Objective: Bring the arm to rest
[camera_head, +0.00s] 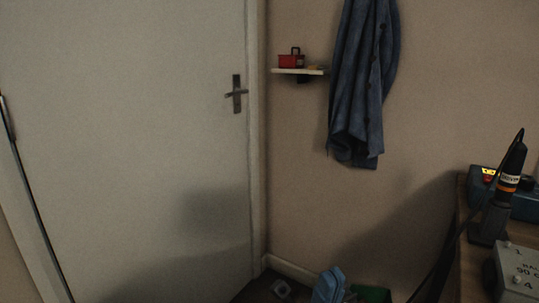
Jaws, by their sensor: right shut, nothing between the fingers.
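I cannot make out either of my grippers or their fingertips in the head view. A pale grey box (516,272) with raised print and small knobs stands at the lower right, cut off by the picture's edge. The print is only partly legible. A blue device (483,185) with a yellow-and-red marking sits behind it on the workbench (470,262). A black handheld tool (514,160) with an orange band and a white label stands tilted in a grey holder (488,226) between them. Nothing is seen holding these things.
A closed pale door (130,120) with a dark handle (236,93) fills the left. A blue garment (357,85) hangs beside a small shelf (298,71) bearing a red box (290,61). A light blue item (328,286) and a green item (371,294) are low at the bottom.

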